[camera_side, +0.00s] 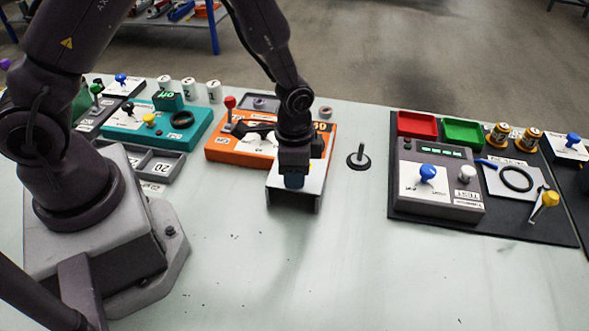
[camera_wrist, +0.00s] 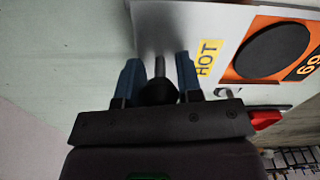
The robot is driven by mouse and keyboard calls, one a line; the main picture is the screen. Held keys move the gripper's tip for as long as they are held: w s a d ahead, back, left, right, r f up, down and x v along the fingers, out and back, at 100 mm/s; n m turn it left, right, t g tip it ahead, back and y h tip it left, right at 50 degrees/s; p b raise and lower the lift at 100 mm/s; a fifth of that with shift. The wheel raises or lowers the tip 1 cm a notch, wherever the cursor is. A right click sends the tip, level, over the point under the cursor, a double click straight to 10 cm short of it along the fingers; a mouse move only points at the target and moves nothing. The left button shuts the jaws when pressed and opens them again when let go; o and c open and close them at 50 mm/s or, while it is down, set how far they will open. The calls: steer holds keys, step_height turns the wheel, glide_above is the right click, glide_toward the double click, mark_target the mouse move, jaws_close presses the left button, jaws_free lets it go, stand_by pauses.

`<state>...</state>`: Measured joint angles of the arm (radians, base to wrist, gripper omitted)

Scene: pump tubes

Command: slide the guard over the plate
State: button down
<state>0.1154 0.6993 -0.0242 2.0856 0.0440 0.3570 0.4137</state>
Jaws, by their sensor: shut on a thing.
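The guard (camera_side: 312,187) is a pale grey sheet cover with bent-down sides, at the front edge of the orange hot-plate unit (camera_side: 222,151). My gripper (camera_side: 292,182) is over the guard. In the wrist view, my gripper's blue fingers (camera_wrist: 158,65) are shut on the guard's black knob (camera_wrist: 159,92), which has a thin metal stem. The round black plate (camera_wrist: 272,51) lies to the right of the fingers, beside a yellow HOT label (camera_wrist: 207,57), and looks uncovered there. In the side view my wrist hides part of the unit and its plate.
A black disc with an upright pin (camera_side: 359,158) stands just right of the unit. A red-knobbed lever (camera_side: 230,103) rises at its left. A teal unit (camera_side: 185,130) and grey tray (camera_side: 150,165) are farther left; a dark mat with a grey tester (camera_side: 438,185) is right. The front table is clear.

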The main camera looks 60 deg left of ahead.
steer(key=w+a, duration=0.7)
steer(key=shift+w+a, duration=0.25)
steer(key=shift+w, duration=0.05)
steer(key=c, duration=0.8)
jaws_free()
steer(key=shift+r, duration=0.2)
step_height(320, 180, up, 13)
steer(key=shift+s+f, duration=0.1)
steer(key=shift+f, duration=0.05)
